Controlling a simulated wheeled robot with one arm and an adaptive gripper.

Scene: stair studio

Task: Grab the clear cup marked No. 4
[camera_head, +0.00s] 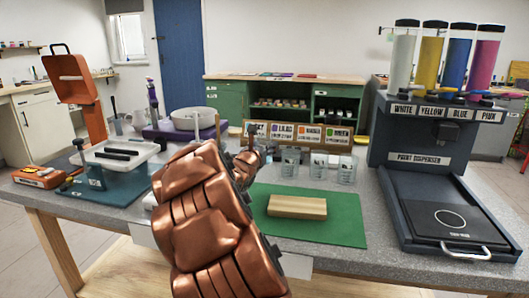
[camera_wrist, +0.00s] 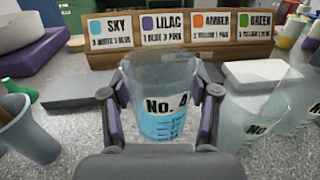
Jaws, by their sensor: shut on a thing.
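In the wrist view, a clear cup (camera_wrist: 157,104) stands upright between the two fingers of my gripper (camera_wrist: 161,96). Its white label reads "No." and a figure that looks like a 4. The lower part of the cup shows light blue with white marks. My gripper is shut on this cup, one finger on each side. Another clear cup (camera_wrist: 252,118) with a "No." label stands close on the right, its figure hard to read. In the head view my arm hides most of my gripper and the held cup.
A rack of recipe cards (camera_wrist: 180,38) for sky, lilac, amber and green stands behind the cup. A grey cup (camera_wrist: 22,130) is at left. In the head view, a wooden block (camera_head: 297,206) lies on a green mat (camera_head: 340,228), and a paint dispenser (camera_head: 420,160) stands at right.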

